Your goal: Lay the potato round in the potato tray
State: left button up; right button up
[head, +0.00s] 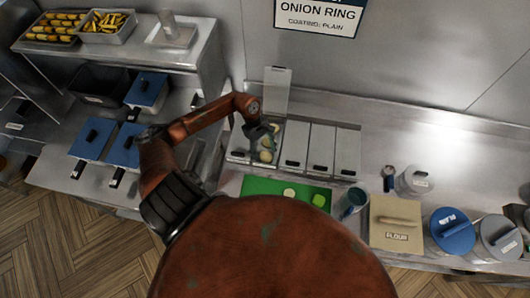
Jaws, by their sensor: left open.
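A pale round (289,192), which looks like a potato round, lies on the green board (262,186) in front of the bins. I cannot tell for sure which container is the potato tray. My right gripper is not in view.
A greenish piece (318,200) lies on the board. Closed bins (321,148) stand right of the open one. A cup (353,201), a flour box (396,224) and a blue-lidded pot (451,231) stand to the right. Blue-lidded fryers (92,141) are at left.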

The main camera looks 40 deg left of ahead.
pick_arm(q)
jog(key=v, duration=1.2)
